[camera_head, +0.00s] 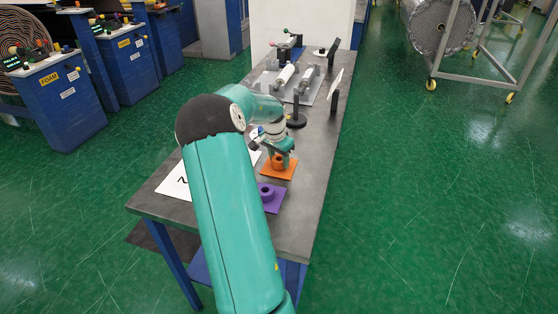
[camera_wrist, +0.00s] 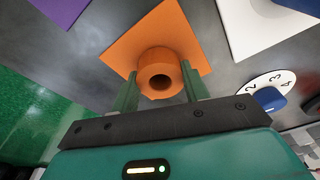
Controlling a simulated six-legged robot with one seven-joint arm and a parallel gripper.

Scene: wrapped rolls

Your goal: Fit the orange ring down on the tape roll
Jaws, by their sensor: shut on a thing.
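The orange ring (camera_head: 278,163) is a thick short cylinder with a round hole, over the orange square mat (camera_head: 290,172). In the wrist view the ring (camera_wrist: 158,66) sits between the two green fingers of my gripper (camera_wrist: 159,85), which is shut on it; the mat (camera_wrist: 125,45) lies behind it. I cannot tell whether the ring touches the mat. In the head view my gripper (camera_head: 279,152) points down at the ring. A white roll (camera_head: 285,76) lies on a grey plate (camera_head: 265,84) farther back; I cannot tell whether it is the tape roll.
A purple ring (camera_head: 266,192) on a purple mat (camera_head: 274,207) is nearer on the grey table (camera_head: 302,222). A black post on a round base (camera_head: 296,122) stands behind the orange mat. A white sheet (camera_head: 174,184) lies left. A numbered white dial (camera_wrist: 278,80) is right in the wrist view.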

